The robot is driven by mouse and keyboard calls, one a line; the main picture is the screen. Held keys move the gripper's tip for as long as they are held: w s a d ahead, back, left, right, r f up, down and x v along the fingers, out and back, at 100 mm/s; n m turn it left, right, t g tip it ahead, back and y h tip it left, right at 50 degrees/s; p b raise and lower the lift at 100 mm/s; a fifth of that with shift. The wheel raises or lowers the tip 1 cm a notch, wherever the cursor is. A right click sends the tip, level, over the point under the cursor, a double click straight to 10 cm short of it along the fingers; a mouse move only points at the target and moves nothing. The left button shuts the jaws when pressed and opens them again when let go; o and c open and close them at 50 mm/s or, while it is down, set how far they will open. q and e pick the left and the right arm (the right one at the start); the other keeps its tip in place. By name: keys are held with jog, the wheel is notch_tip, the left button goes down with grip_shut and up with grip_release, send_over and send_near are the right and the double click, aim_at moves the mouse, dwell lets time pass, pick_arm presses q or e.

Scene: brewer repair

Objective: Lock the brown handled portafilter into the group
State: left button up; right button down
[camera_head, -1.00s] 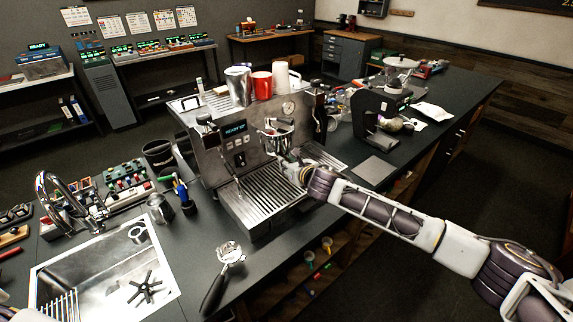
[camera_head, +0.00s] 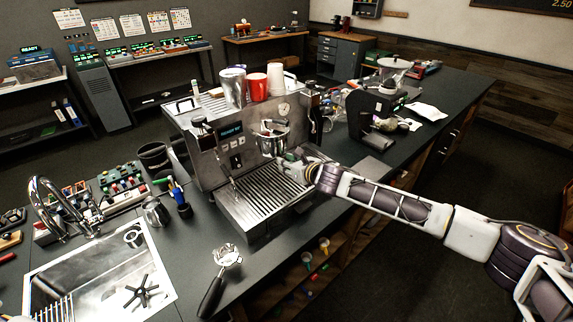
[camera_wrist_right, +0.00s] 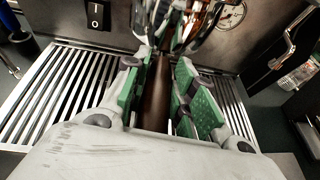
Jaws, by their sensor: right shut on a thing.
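The espresso machine (camera_head: 228,150) stands on the dark counter, its group (camera_head: 272,132) on the front face. My right gripper (camera_head: 292,160) is in front of the group. In the right wrist view my right gripper (camera_wrist_right: 160,95) has its green pads shut on the brown handle (camera_wrist_right: 156,92) of the portafilter. The handle points away from the machine, and the metal head is by the group, blurred and partly out of frame. I cannot tell whether it is seated. A second portafilter with a black handle (camera_head: 211,296) lies on the counter. My left gripper is not in view.
The drip tray (camera_head: 262,200) lies below the group. Cups (camera_head: 257,87) stand on top of the machine. A grinder (camera_head: 376,115) stands to the right, and a sink (camera_head: 100,280) lies at the lower left. A power switch (camera_wrist_right: 97,14) is near the gripper.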

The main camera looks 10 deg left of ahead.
jog(key=shift+w+r, duration=0.15)
jog(key=shift+r, duration=0.1)
jog(key=shift+w+d+n+g+y, duration=0.2)
jog(key=shift+n+g+y, duration=0.2)
jog(key=shift+n+g, duration=0.1)
jog(key=shift+w+d, duration=0.1)
jog(key=shift+d, duration=0.05)
dwell(0.3)
jog(key=c, duration=1.1)
grip_release()
jog(key=shift+f, duration=0.1)
jog(key=shift+d+f, duration=0.1)
jog(key=shift+f, duration=0.05)
